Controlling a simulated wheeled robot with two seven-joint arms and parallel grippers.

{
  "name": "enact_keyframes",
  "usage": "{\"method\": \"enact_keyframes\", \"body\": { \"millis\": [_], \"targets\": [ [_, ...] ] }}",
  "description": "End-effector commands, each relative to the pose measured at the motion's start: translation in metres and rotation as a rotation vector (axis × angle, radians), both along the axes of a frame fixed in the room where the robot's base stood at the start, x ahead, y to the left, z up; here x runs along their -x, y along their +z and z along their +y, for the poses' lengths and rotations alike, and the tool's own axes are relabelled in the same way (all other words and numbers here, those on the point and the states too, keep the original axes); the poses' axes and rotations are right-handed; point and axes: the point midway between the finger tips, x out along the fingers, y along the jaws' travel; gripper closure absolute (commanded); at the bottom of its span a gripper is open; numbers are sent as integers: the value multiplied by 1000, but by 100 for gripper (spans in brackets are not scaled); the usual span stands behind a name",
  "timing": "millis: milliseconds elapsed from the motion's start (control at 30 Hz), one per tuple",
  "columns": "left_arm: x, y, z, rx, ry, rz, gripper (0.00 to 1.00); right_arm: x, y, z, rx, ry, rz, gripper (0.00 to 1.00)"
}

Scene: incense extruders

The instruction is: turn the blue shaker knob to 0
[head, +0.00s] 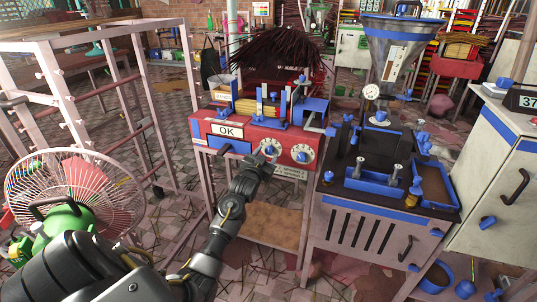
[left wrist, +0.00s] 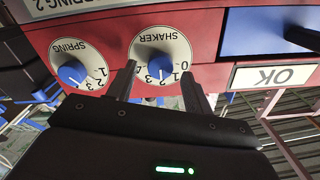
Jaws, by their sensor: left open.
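The blue shaker knob (left wrist: 160,66) sits on a white dial (left wrist: 174,43) marked SHAKER on the red panel; the left wrist view shows it upside down. The dial's numbers run around the knob's lower side, with 0 at the right. Which number the knob points to is too small to tell. My left gripper (left wrist: 160,88) is open, with one finger on each side of the dial's lower part; contact is not clear. In the head view my left gripper (head: 265,157) is at the red machine's front and partly hides the shaker dial. My right gripper is not in view.
A second blue knob (left wrist: 72,72) on the SPRING dial is close to the shaker dial. An OK sign (head: 227,131) is on the red machine (head: 241,143). A pink metal frame (head: 155,100) stands left, and a blue-trimmed cabinet (head: 360,232) stands right.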

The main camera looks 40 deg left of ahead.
Motion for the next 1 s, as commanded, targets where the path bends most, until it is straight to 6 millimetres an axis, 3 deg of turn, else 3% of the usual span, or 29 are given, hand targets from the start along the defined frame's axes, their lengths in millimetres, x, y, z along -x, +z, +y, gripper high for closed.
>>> {"method": "enact_keyframes", "body": {
  "millis": [200,533,867,1000],
  "targets": [
    [-18,-1,6,-1,0,1,49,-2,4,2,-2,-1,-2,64],
    [-21,0,7,-1,-1,1,50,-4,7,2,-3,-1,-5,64],
    [-21,-1,7,-1,-1,1,93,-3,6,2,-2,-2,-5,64],
    [-21,0,5,4,-2,-1,94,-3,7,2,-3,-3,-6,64]
  ]
}}
